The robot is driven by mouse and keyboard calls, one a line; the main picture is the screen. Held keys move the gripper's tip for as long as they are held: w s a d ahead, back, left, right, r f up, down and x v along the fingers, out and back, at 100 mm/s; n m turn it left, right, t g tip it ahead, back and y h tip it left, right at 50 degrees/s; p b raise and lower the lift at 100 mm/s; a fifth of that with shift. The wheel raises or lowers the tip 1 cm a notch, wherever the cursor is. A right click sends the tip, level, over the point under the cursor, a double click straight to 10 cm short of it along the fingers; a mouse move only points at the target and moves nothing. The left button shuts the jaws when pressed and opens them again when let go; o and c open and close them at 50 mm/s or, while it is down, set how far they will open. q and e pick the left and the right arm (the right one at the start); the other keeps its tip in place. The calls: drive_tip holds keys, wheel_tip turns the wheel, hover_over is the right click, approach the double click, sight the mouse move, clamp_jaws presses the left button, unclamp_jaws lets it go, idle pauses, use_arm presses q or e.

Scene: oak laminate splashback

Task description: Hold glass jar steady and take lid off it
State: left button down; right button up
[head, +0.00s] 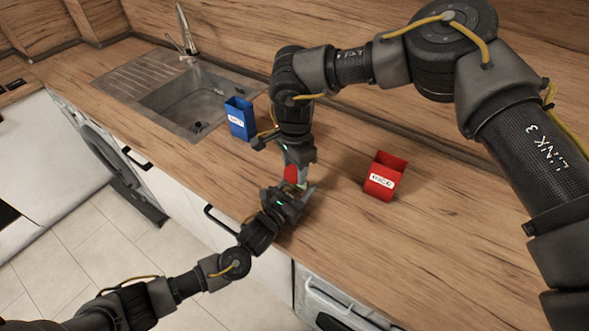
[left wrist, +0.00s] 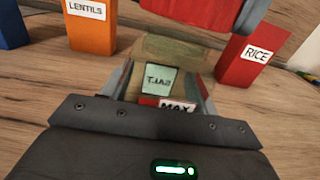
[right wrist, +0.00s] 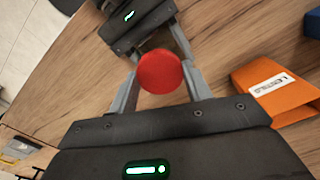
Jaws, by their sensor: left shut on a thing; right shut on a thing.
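The glass jar (left wrist: 208,60), with a pale label of reversed-looking letters, stands between the fingers of my left gripper (left wrist: 165,78), which is shut on it. The red round lid (right wrist: 160,72) sits between the fingers of my right gripper (right wrist: 160,88), which is shut on it from above. The lid also shows in the left wrist view (left wrist: 190,12), at the jar's top, and in the head view (head: 291,174). I cannot tell whether the lid touches the jar's rim. My grippers hide most of the jar in the head view.
A red rice box (head: 384,178) stands to the right on the wooden counter. A blue box (head: 240,120) stands by the sink (head: 190,100). An orange lentils box (right wrist: 285,90) is nearby, hidden in the head view.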

sight(295, 172)
use_arm(q)
drive_tip(key=shift+f, duration=0.1)
use_arm(e)
drive_tip(key=shift+r, duration=0.25)
drive_tip(key=shift+r, duration=1.95)
use_arm(q)
drive_tip(key=shift+c, duration=1.6)
unclamp_jaws()
drive_tip(key=b+v, duration=0.3)
drive_tip(key=v, duration=0.8)
drive_tip(key=shift+a, duration=0.1)
use_arm(e)
wheel_tip(295, 172, down, 3)
drive_tip(key=shift+f, duration=0.1)
use_arm(q)
drive_tip(key=shift+s+a, duration=0.25)
drive_tip(key=shift+s, duration=0.15)
